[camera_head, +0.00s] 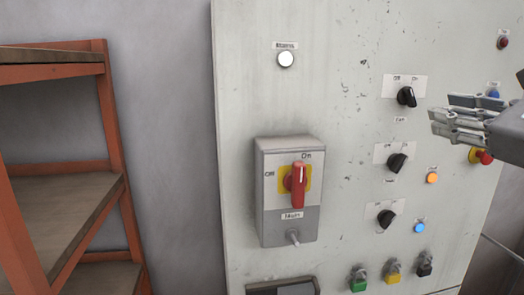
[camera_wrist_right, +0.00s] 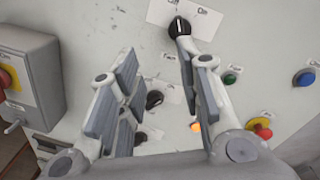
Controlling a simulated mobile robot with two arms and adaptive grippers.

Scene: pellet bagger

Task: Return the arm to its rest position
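My right gripper (camera_head: 446,117) is in front of the control panel (camera_head: 345,105), at the right side of the head view. It also shows in the right wrist view (camera_wrist_right: 156,62), with its fingers spread apart and nothing between them. The top black knob (camera_head: 406,97) is left of the gripper in the head view. In the wrist view this knob (camera_wrist_right: 180,27) is just beyond the fingertips, and I cannot tell how far off. Two more black knobs, the middle one (camera_head: 396,163) and the lower one (camera_head: 386,218), sit below it. My left gripper is not in view.
The grey main switch box (camera_head: 268,208) juts from the panel, its red handle (camera_head: 298,185) upright. A red emergency button (camera_head: 484,157) sits below the gripper. An orange shelf rack (camera_head: 112,115) stands left.

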